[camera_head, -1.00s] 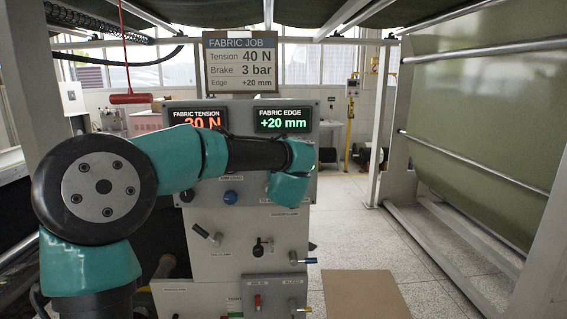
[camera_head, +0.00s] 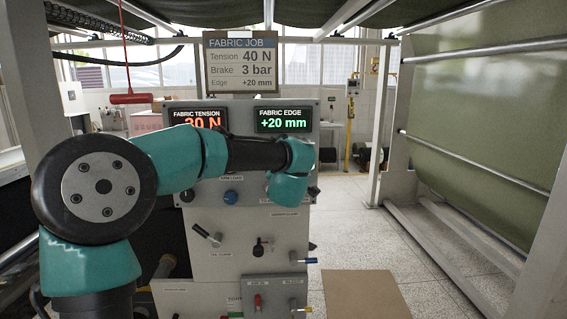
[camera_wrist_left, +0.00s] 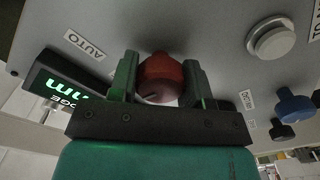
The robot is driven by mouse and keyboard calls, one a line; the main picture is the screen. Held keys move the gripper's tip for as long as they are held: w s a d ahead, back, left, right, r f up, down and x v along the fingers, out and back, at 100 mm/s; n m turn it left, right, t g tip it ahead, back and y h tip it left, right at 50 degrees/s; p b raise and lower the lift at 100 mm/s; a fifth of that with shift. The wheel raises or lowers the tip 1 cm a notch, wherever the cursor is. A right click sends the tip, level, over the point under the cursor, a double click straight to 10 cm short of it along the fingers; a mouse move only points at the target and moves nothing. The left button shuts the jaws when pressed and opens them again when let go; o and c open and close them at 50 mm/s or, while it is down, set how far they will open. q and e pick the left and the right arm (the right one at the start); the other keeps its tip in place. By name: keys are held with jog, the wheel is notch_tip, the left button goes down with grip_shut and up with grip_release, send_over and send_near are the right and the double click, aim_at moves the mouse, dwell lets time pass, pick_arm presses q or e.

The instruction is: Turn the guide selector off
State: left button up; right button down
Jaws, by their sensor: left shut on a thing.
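In the left wrist view my left gripper (camera_wrist_left: 160,92) is shut on a red knob (camera_wrist_left: 161,70), with one dark finger on each side of it. The knob stands on the grey panel beside a label reading AUTO (camera_wrist_left: 84,44). Another small label (camera_wrist_left: 249,100) lies on the other side; its text is hard to read. I take the red knob to be the guide selector, but its name is not legible. In the head view my left wrist hides the knob and most of the gripper. My right gripper is not in view.
The fabric edge display (camera_head: 283,120) reads +20 mm. A job board (camera_head: 241,62) stands above it. A blue knob (camera_head: 231,197) and a black-handled lever (camera_head: 207,235) are near my left wrist. A round pale button (camera_wrist_left: 271,40) is close by. Floor is open at right.

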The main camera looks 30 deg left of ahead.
pick_arm(q)
jog(key=shift+n, duration=0.3)
jog(key=o, duration=0.9)
jog(key=shift+o, duration=0.2)
jog(key=shift+s, duration=0.1)
jog(key=v, duration=1.7)
jog(key=shift+s+d, duration=0.1)
jog(key=shift+d, duration=0.05)
